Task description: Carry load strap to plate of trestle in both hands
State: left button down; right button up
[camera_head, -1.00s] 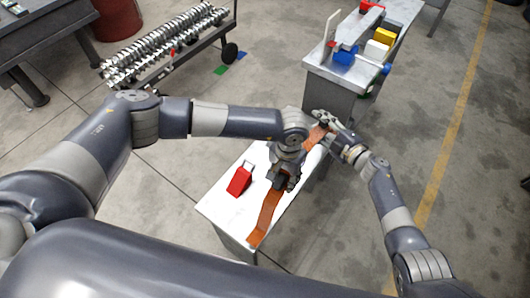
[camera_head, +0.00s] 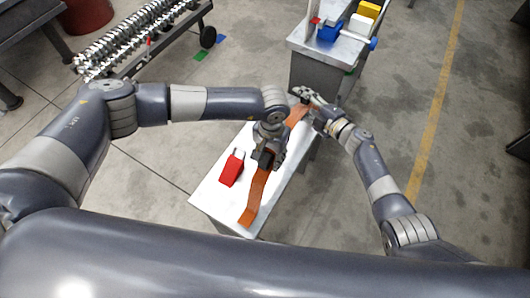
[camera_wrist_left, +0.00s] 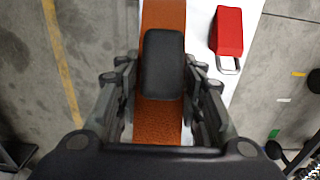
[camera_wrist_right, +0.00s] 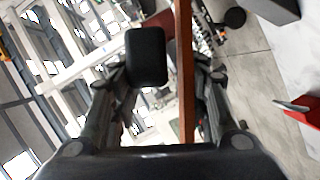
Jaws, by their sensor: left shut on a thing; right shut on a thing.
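The orange load strap (camera_head: 254,197) runs lengthwise over a white-topped bench (camera_head: 212,190), its near end by the bench's front edge. My left gripper (camera_head: 266,158) is shut on the strap around its middle. In the left wrist view the strap (camera_wrist_left: 161,120) passes between the fingers, with a dark pad (camera_wrist_left: 163,62) over it. My right gripper (camera_head: 302,104) is shut on the strap's far part. In the right wrist view the strap (camera_wrist_right: 186,75) shows edge-on between the fingers. I cannot tell whether the white bench is the trestle, or whether the strap touches its top.
A red block with a metal loop (camera_head: 232,168) stands on the white bench, left of the strap. A metal-topped table (camera_head: 312,42) with blue, white and yellow items stands behind. A rack of shiny shafts (camera_head: 130,40) is at the upper left. Floor at the right is open.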

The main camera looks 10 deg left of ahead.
pick_arm(q)
jog(key=shift+d+f+b, duration=0.1)
jog(key=shift+f+b, duration=0.3)
jog(key=shift+f, duration=0.15)
pick_arm(e)
jog(key=shift+f, duration=0.55)
jog(key=shift+f+b, duration=0.65)
jog(key=shift+f, duration=0.05)
pick_arm(q)
notch_tip(320, 180, down, 3)
jog(key=shift+r+b, duration=0.15)
jog(key=shift+b, duration=0.5)
pick_arm(e)
jog(key=shift+f, duration=0.65)
pick_arm(q)
jog(key=c, duration=1.1)
grip_release()
pick_arm(e)
jog(key=o, duration=1.5)
pick_arm(q)
jog(key=shift+o, duration=0.2)
jog(key=shift+r, duration=0.15)
